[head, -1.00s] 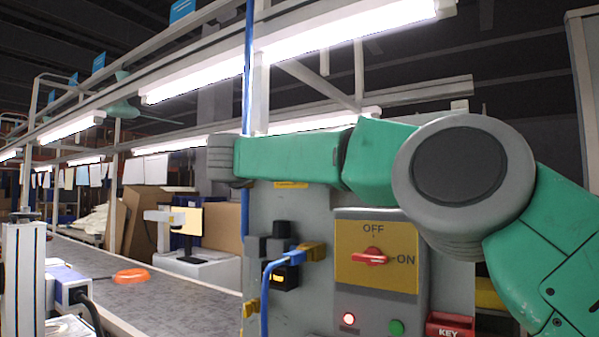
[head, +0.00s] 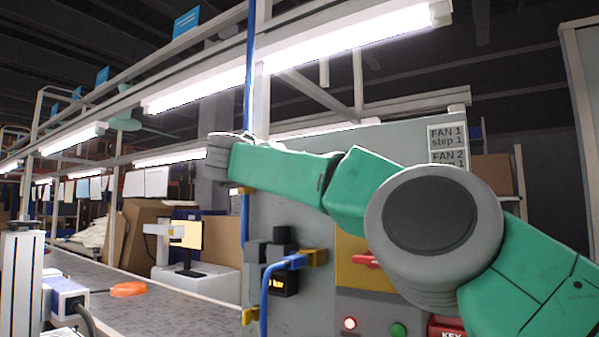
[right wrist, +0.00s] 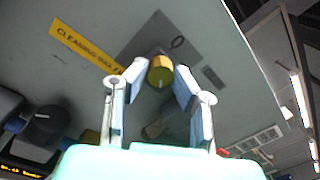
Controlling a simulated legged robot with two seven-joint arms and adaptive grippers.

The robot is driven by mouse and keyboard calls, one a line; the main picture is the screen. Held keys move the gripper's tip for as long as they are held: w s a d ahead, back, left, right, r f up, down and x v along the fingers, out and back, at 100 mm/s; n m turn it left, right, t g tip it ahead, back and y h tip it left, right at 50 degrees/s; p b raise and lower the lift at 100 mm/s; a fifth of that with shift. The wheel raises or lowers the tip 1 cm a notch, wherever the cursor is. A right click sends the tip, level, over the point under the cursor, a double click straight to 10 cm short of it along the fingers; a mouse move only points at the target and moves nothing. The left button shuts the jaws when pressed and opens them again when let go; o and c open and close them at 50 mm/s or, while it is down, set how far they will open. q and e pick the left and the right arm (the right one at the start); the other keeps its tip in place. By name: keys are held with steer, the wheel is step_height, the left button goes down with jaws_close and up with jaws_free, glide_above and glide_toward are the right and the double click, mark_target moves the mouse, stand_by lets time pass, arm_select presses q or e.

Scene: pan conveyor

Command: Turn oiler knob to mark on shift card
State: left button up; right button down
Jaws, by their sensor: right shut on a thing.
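In the right wrist view my right gripper (right wrist: 159,73) has its blue-padded fingertips on either side of a round yellow knob (right wrist: 160,76) and is shut on it. The knob has a small pale mark on its face and sits on a grey panel. In the head view a white card (head: 447,136) reading "FAN 1 step 1" and "FAN 2" is on the panel, its lower part hidden by my green right arm. The right gripper itself is hidden in the head view. My left gripper is not in view.
A yellow plate with a red switch (head: 365,261) is partly covered by my right arm. A blue hose (head: 266,300) runs beside black fittings. A conveyor (head: 165,312) carries an orange pan (head: 128,289) at left.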

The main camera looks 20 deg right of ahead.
steer(key=shift+r+m, duration=0.15)
steer(key=shift+m, duration=0.15)
stand_by(0.4)
steer(key=c, duration=1.3)
jaws_free()
steer(key=shift+w, duration=0.1)
steer(key=shift+c, duration=0.2)
steer(key=v, duration=1.2)
steer(key=shift+w+a+f, duration=0.25)
steer(key=shift+w+f, duration=0.05)
steer(key=shift+w, duration=0.15)
steer(key=shift+d, duration=0.15)
